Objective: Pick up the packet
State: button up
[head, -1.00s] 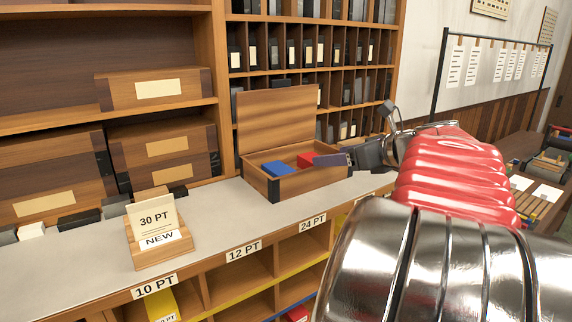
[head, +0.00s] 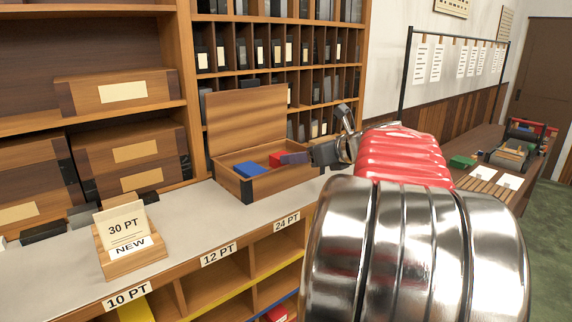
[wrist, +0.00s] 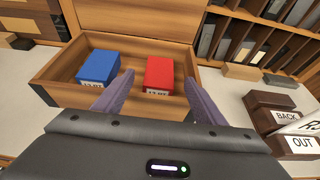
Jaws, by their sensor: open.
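Two packets lie in an open wooden box on the counter. The blue packet (head: 249,170) is on the left, and it also shows in the wrist view (wrist: 98,66). The red packet (wrist: 159,74) is to its right, and it shows partly in the head view (head: 278,159). Each has a pale label on its near face, too small to read surely. My gripper (wrist: 160,76) is open and empty, its purple fingers apart. In the wrist view the fingertips frame the red packet left and right; contact cannot be told. The blue packet is outside the left finger.
The wooden box (head: 231,185) has its lid raised at the back. A card holder marked 30 PT and NEW (head: 130,259) stands left on the counter. Dark blocks marked BACK and OUT (wrist: 271,112) are right of the box. Shelves of pigeonholes rise behind.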

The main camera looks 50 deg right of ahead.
jog(key=shift+f+x, duration=0.2)
jog(key=shift+x, duration=0.95)
jog(key=shift+f, duration=0.1)
jog(key=shift+w+f, duration=0.1)
jog(key=shift+w+f, duration=0.1)
jog(key=shift+w, duration=0.1)
jog(key=x, duration=0.5)
jog(key=shift+f, duration=0.1)
grip_shut()
